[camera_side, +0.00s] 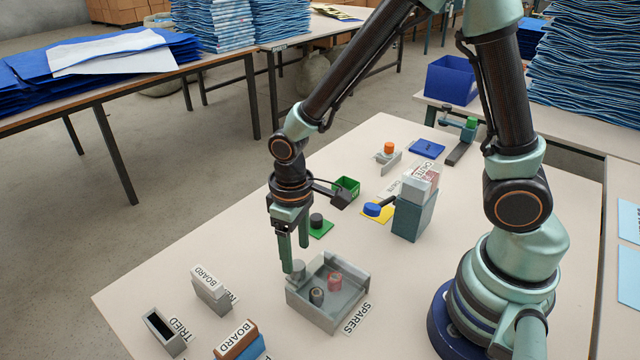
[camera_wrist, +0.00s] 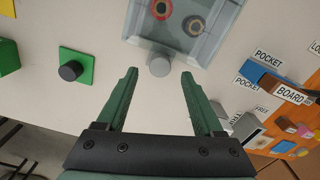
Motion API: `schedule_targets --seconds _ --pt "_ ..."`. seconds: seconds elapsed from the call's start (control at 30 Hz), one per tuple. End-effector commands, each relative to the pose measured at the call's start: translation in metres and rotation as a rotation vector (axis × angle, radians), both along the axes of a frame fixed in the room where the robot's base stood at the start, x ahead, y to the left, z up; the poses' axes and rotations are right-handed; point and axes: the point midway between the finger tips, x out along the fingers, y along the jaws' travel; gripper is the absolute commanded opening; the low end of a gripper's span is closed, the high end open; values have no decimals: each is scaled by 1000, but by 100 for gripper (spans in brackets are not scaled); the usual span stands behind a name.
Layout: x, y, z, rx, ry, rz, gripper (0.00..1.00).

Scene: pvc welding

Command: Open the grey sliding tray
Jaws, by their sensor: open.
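The grey tray (camera_side: 345,312) stands on the table in front of my arm, by a SPARES label. It holds a reddish ring-like piece (camera_side: 334,281) and a dark grey one (camera_side: 317,295). A round grey knob (camera_side: 299,267) is at its far-left side. In the wrist view the tray (camera_wrist: 215,52) is at the top and its knob (camera_wrist: 159,66) sits below its edge. My gripper (camera_side: 296,258) points down at the knob, fingers apart. In the wrist view the open fingertips (camera_wrist: 158,74) lie either side of the knob, with gaps; exact height is unclear.
A green pad with a dark knob (camera_side: 317,221) and a green box (camera_side: 346,187) lie beyond the gripper. A teal block (camera_side: 413,217) stands right of them. Labelled holders, including BOARD (camera_side: 211,287), stand at the front left. Table left of the gripper is clear.

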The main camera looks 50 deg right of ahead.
Motion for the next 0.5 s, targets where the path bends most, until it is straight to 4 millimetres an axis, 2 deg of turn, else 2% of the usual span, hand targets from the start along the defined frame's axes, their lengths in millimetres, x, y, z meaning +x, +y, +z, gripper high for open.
schedule_targets --seconds 0.03,0.2,0.5 --pt "-1 0 -9 -1 5 0 69" --pt "-1 0 -28 -1 3 0 69" --pt "0 0 -38 0 -1 0 69"
